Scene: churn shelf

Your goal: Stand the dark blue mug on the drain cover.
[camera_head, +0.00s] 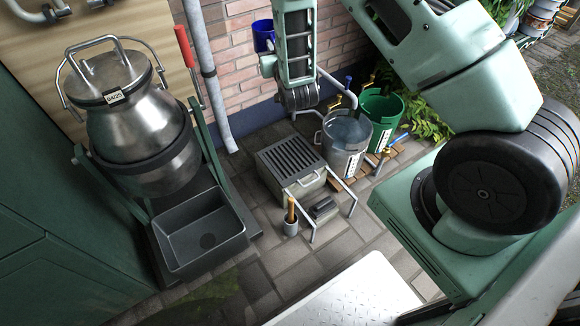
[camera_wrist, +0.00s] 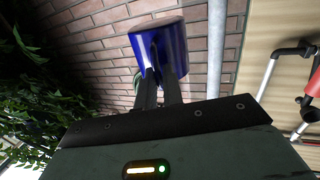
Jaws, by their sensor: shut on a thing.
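The dark blue mug (camera_head: 263,34) is up in front of the brick wall in the head view, just left of my arm. In the wrist view the mug (camera_wrist: 172,48) is between the two dark fingers of my gripper (camera_wrist: 160,78), which is shut on it. In the head view the fingers are hidden behind my arm. The drain cover, seemingly the dark slatted grate (camera_head: 290,158) on a grey box, lies well below the mug and is bare. The mug is clear of it.
A steel bucket (camera_head: 345,142) and a green bucket (camera_head: 382,108) stand right of the grate. A metal rail (camera_head: 318,190) and a small pot (camera_head: 290,226) are in front of it. A steel churn (camera_head: 137,125) and a grey basin (camera_head: 200,232) are at left. A downpipe (camera_head: 208,75) runs down the wall.

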